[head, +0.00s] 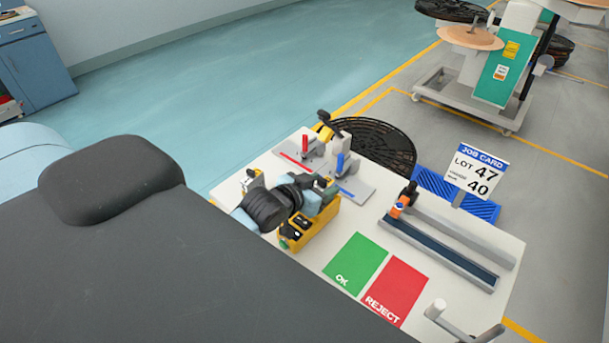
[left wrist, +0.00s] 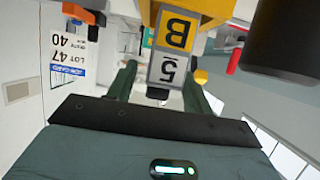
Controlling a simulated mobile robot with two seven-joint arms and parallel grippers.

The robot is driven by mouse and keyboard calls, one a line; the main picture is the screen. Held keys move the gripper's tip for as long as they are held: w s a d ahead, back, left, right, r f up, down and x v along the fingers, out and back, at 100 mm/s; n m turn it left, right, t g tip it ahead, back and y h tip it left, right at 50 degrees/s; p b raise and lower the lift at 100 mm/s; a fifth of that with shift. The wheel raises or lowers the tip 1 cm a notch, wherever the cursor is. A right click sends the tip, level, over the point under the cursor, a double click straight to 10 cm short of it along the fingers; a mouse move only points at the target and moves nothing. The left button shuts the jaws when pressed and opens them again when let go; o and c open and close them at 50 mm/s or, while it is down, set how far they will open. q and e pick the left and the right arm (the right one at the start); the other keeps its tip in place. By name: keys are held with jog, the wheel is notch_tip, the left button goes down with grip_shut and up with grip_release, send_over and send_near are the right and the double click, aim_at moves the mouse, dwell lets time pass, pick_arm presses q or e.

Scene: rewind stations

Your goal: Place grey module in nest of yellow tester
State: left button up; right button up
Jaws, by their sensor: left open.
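The yellow tester (head: 318,224) stands on the white table in the head view, partly behind my left arm. In the left wrist view the yellow tester (left wrist: 202,8) is at the top, with an upside-down B label. The grey module (left wrist: 154,75), labelled 5, shows just beneath it in that picture, against the tester. My left gripper (left wrist: 160,76) is open, with a dark green finger on each side of the module. In the head view my left gripper (head: 322,198) is over the tester; its fingertips are hidden. I cannot tell how deep the module sits. My right gripper is out of view.
Fixtures with a red post (head: 304,146) and a blue post (head: 340,163) stand behind the tester. A green OK mat (head: 355,262) and a red REJECT mat (head: 397,287) lie in front. A rail (head: 440,250) and a job card (head: 474,170) are at the right.

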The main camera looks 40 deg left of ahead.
pick_arm(q)
jog(key=v, duration=1.1)
jog(key=shift+s, duration=0.2)
